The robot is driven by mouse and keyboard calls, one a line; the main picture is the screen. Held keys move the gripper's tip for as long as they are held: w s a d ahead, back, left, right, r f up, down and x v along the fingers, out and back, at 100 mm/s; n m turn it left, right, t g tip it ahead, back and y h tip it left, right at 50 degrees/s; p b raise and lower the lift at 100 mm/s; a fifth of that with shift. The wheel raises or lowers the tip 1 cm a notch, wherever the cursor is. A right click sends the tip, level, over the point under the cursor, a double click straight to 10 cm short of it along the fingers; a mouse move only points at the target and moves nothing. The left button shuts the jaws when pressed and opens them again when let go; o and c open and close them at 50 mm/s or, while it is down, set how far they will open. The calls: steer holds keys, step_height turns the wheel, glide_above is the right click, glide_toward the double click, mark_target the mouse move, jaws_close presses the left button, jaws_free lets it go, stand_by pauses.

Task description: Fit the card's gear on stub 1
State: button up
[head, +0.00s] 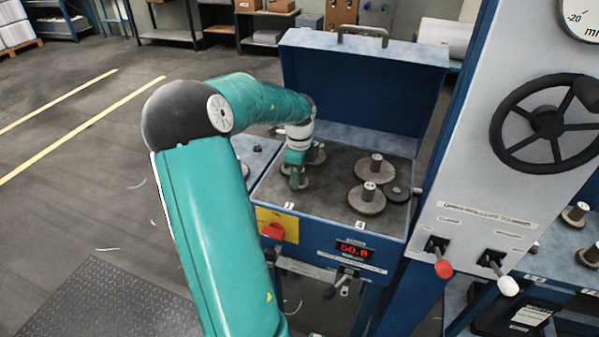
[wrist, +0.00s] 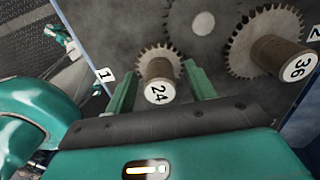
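My gripper (head: 297,168) is low over the front left of the blue box's dark deck. In the wrist view my gripper (wrist: 160,88) is open, with one finger on each side of the hub of a toothed gear marked 24 (wrist: 158,68). Small gaps show between the fingers and the hub. A larger gear marked 36 (wrist: 282,50) is to its right. A number plate 1 (wrist: 105,75) is to the left of the gear marked 24.
The raised lid (head: 360,85) stands behind. A grey panel with a handwheel (head: 548,122) and levers is at right. A red knob (head: 272,231) is on the front.

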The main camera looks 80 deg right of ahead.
step_height(320, 180, up, 14)
stand_by(0.7)
steer(key=shift+f, duration=0.1)
